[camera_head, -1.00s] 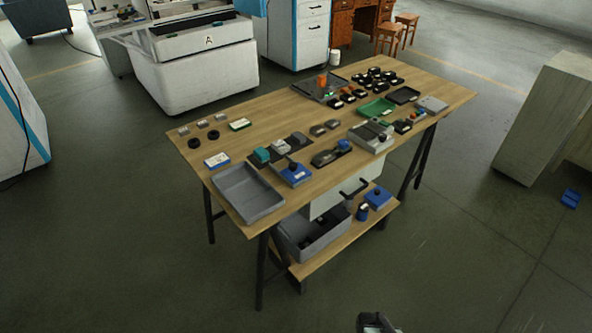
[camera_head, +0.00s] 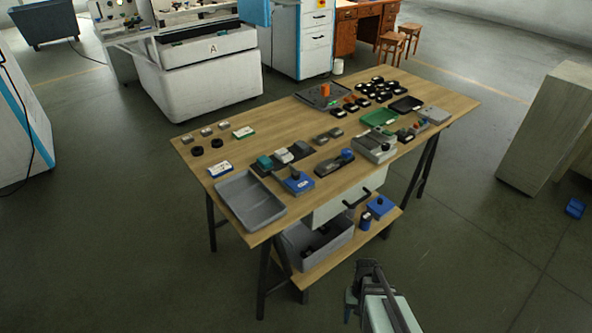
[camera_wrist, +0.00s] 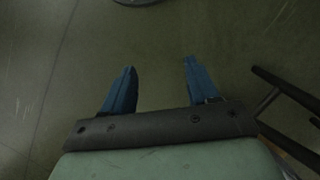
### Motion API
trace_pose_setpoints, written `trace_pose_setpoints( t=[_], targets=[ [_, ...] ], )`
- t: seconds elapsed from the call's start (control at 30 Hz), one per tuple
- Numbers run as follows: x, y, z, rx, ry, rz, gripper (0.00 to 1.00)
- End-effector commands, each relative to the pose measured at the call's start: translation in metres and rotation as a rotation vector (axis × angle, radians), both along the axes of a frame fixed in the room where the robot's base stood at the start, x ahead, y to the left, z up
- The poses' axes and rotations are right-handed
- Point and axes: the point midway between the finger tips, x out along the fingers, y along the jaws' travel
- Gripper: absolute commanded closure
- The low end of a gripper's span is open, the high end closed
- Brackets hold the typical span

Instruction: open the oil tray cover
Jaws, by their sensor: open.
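I cannot tell for certain which object is the oil tray cover. A grey box with a dark top and a knob (camera_head: 375,147) stands at the right front of the workbench. An open grey tray (camera_head: 227,186) lies at the left front corner. My gripper (camera_wrist: 160,66) is open and empty over bare floor in the wrist view. In the head view my gripper (camera_head: 363,285) is low in front of the workbench, apart from everything on it.
The wooden workbench (camera_head: 225,137) has a white drawer with a dark handle (camera_head: 340,197) beneath it. A lower shelf holds a grey bin (camera_head: 335,243) and a blue knobbed box (camera_head: 380,206). Dark table legs (camera_wrist: 285,88) show at right in the wrist view. Floor in front is clear.

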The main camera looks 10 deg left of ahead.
Motion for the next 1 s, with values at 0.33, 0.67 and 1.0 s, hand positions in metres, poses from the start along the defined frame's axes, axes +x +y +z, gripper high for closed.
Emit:
trace_pose_setpoints(
  t=[0.33, 0.67, 1.0],
  targets=[
    [0.101, 0.024, 0.069, 0.016, -0.121, -0.01, 0.41],
    [0.179, 0.05, 0.152, 0.04, -0.228, -0.018, 0.41],
    [0.244, 0.078, 0.253, 0.07, -0.335, -0.022, 0.41]
  ],
)
